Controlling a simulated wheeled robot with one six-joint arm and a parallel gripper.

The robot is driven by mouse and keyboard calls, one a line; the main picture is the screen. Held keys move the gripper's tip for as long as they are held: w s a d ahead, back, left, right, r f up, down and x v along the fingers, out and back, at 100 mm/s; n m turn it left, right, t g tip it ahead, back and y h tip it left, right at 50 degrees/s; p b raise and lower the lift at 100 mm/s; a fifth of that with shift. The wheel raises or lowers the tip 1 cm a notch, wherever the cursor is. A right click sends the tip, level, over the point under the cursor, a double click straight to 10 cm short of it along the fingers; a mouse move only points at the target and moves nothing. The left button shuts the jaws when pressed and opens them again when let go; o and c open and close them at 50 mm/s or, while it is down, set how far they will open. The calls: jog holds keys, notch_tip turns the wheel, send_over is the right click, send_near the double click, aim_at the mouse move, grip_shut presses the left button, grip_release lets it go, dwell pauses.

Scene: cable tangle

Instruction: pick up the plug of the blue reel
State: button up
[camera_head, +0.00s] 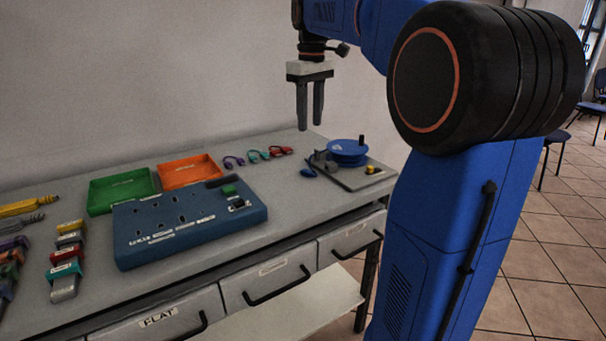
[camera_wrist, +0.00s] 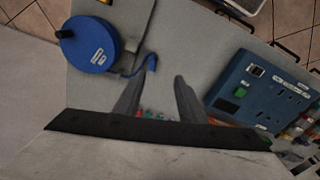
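The blue reel (camera_head: 348,148) sits on a grey base plate (camera_head: 352,178) at the right end of the bench. Its small blue plug (camera_head: 307,172) lies on the bench just left of the plate. In the wrist view the blue reel (camera_wrist: 88,45) is at upper left, and a short blue cable leads from it to the plug (camera_wrist: 151,62), just beyond the fingertips. My gripper (camera_head: 310,126) hangs above the bench, pointing down. In the wrist view its fingers (camera_wrist: 159,80) are apart with nothing between them.
A blue socket panel (camera_head: 185,222) stands left of the plug, with a green tray (camera_head: 120,190) and an orange tray (camera_head: 190,171) behind it. Several coloured cable loops (camera_head: 256,156) lie near the wall. The bench around the plug is mostly clear.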

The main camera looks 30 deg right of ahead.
jog(key=w+d+r, duration=0.1)
jog(key=w+d, duration=0.1)
jog(key=w, duration=0.1)
send_over(309, 171)
jog(key=shift+g, duration=0.3)
jog(key=f, duration=1.2)
jog(key=shift+d, duration=0.25)
jog(key=shift+s+a+f, duration=0.1)
jog(key=shift+a+f, duration=0.1)
jog(key=shift+f, duration=1.15)
jog(key=shift+a+f, duration=0.15)
jog(key=shift+f, duration=1.15)
grip_shut()
